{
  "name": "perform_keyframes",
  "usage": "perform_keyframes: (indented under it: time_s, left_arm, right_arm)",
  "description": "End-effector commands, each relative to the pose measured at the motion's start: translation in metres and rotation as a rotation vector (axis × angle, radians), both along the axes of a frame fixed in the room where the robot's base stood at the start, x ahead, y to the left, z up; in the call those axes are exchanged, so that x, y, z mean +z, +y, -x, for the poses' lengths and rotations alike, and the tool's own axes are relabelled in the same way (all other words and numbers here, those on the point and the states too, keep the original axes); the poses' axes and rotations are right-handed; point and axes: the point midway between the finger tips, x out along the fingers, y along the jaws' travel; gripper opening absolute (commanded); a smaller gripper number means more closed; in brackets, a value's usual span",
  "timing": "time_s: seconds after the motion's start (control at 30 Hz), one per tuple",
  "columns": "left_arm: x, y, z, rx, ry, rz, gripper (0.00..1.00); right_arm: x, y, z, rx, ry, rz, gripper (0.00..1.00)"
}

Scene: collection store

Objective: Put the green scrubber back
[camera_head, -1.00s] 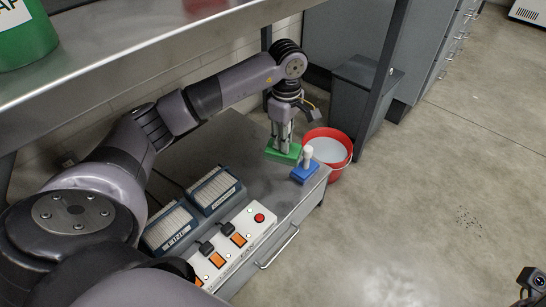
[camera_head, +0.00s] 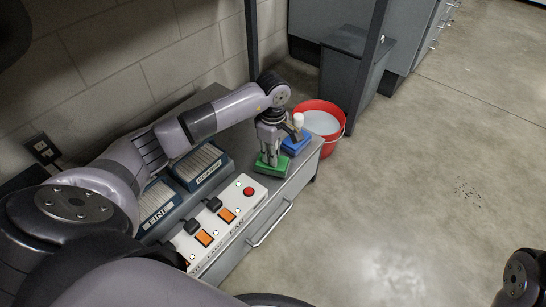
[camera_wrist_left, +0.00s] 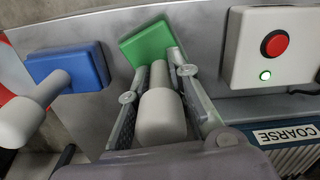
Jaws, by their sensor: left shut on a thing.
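The green scrubber (camera_head: 271,168) is a green block with a pale upright handle. My left gripper (camera_head: 269,160) is shut on that handle, and the fingers sit on both sides of it in the left wrist view (camera_wrist_left: 160,95). The green block (camera_wrist_left: 148,42) shows beyond the fingertips there. It is over the grey bench near the front edge, between the blue scrubber (camera_head: 296,144) and the white control box (camera_head: 238,204). I cannot tell whether it touches the bench. The blue scrubber (camera_wrist_left: 68,66) stands apart from it, handle up. My right gripper is not in view.
A red bucket (camera_head: 341,137) with pale liquid is beyond the bench's right end. Filter boxes marked FINE (camera_head: 157,213) and COARSE (camera_head: 207,177) stand behind the control box, which carries a red button (camera_head: 248,191). Open floor (camera_head: 410,190) lies to the right.

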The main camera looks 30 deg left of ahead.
Motion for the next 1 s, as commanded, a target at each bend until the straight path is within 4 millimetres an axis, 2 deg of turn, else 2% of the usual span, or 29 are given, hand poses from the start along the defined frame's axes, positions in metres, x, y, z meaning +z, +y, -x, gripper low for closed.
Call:
perform_keyframes:
  time_s: [0.4, 0.43, 0.7, 1.0]
  left_arm:
    - [-0.0060, 0.0000, -0.0007, 0.000, -0.003, 0.000, 0.00]
    - [-0.0063, -0.0001, -0.0007, 0.000, -0.003, 0.001, 0.19]
    - [-0.0057, -0.0002, -0.0005, 0.000, -0.002, 0.001, 0.37]
    - [-0.0052, -0.0003, -0.0004, 0.000, -0.002, 0.001, 0.38]
  right_arm:
    - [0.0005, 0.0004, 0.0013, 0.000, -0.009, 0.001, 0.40]
    - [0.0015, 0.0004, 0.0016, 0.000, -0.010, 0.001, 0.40]
    - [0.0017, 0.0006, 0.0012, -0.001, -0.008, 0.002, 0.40]
    - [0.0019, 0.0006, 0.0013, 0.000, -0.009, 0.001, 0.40]
